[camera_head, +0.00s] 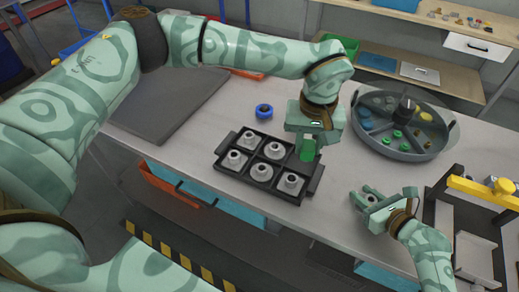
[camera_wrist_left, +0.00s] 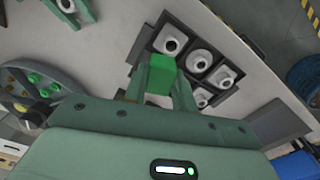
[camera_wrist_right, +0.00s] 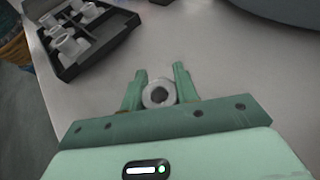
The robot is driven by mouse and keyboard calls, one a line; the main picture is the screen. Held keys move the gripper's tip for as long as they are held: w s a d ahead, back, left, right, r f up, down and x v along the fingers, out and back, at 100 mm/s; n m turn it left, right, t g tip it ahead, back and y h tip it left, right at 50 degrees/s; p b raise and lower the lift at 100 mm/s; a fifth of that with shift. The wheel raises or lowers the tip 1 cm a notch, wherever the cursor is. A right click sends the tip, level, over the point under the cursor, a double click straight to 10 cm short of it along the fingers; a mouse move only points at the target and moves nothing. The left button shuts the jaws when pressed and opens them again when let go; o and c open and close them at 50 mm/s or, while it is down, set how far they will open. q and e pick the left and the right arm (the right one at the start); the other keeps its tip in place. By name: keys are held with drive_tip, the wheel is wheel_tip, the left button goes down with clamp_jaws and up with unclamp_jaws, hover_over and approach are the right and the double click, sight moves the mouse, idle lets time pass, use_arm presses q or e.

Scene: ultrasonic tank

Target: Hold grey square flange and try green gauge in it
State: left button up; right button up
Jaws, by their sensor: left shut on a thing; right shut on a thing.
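My left gripper (camera_head: 306,150) is shut on a green gauge (camera_head: 306,154), a block-like piece held above the right end of the black tray. The gauge also shows between the fingers in the left wrist view (camera_wrist_left: 162,75). My right gripper (camera_head: 369,203) is shut on a grey flange (camera_wrist_right: 158,94), low over the table's right front. In the right wrist view the flange's round hole faces the camera; its square part is not clear. The gauge and flange are well apart. In the left wrist view, the right gripper (camera_wrist_left: 72,8) shows at the top left.
The black tray (camera_head: 316,181) holds several grey flanges in its compartments. A blue ring (camera_head: 264,111) lies behind it. A round divided bin (camera_head: 402,154) with coloured parts stands at the back right. A yellow-barred fixture (camera_head: 482,190) is at the far right. Bare table lies between tray and right gripper.

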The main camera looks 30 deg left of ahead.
drive_tip(key=shift+d+f, duration=0.1)
use_arm(q)
drive_tip(key=w+d+f+n, duration=0.2)
drive_tip(key=d+n, duration=0.1)
drive_tip(key=d, duration=0.6)
drive_tip(key=w+d+f+n, duration=0.1)
drive_tip(key=d+n, duration=0.1)
drive_tip(key=d, duration=0.7)
drive_tip(key=shift+d+f, duration=0.15)
drive_tip(key=shift+f, duration=2.65)
use_arm(e)
drive_tip(key=shift+s, duration=0.1)
drive_tip(key=shift+f, duration=0.1)
use_arm(q)
drive_tip(key=shift+f, duration=0.4)
drive_tip(key=shift+d+r, duration=0.1)
drive_tip(key=shift+r, duration=2.5)
